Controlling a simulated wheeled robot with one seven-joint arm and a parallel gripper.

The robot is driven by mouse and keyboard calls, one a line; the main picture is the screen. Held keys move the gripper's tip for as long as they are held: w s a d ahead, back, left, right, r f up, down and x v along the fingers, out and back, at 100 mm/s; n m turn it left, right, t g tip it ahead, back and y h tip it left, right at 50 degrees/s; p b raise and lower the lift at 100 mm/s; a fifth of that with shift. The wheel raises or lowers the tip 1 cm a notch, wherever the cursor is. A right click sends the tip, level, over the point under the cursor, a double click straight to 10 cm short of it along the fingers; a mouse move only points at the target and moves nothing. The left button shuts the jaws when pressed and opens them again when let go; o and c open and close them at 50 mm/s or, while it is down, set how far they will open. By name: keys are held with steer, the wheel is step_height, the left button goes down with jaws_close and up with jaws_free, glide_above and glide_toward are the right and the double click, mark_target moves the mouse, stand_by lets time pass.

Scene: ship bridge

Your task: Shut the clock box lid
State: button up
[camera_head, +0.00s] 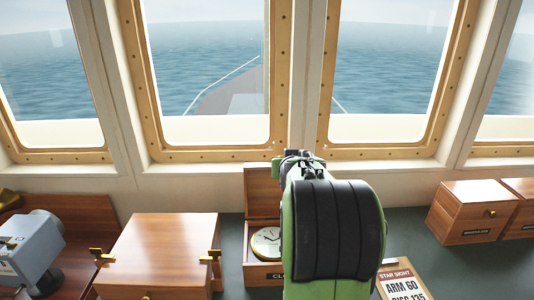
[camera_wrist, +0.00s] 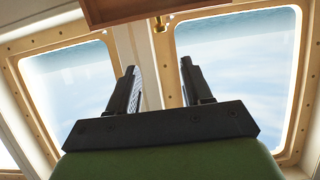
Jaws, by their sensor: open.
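The clock box (camera_head: 262,275) stands on the dark counter in the head view, partly hidden behind my arm. Its wooden lid (camera_head: 261,188) is open and stands upright at the back. A round white clock (camera_head: 266,243) lies inside. My gripper (camera_head: 298,156) is high at the lid's top right in this picture, and my arm hides most of it. In the wrist view my gripper (camera_wrist: 160,80) is open, with nothing between its fingers. A brown wooden panel with a brass knob, seemingly the lid (camera_wrist: 150,12), shows at the top edge, beyond the fingertips.
A larger wooden box (camera_head: 165,245) with brass fittings stands left of the clock box. A grey-blue instrument (camera_head: 30,250) is at far left. A star sight card (camera_head: 402,283) lies at front right. Small wooden boxes (camera_head: 472,212) stand farther right, with bare counter between.

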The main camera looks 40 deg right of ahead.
steer(key=p+x, duration=0.3)
steer(key=x, duration=1.2)
steer(key=shift+w+d+f, duration=0.1)
steer(key=shift+w+f, duration=0.15)
jaws_close()
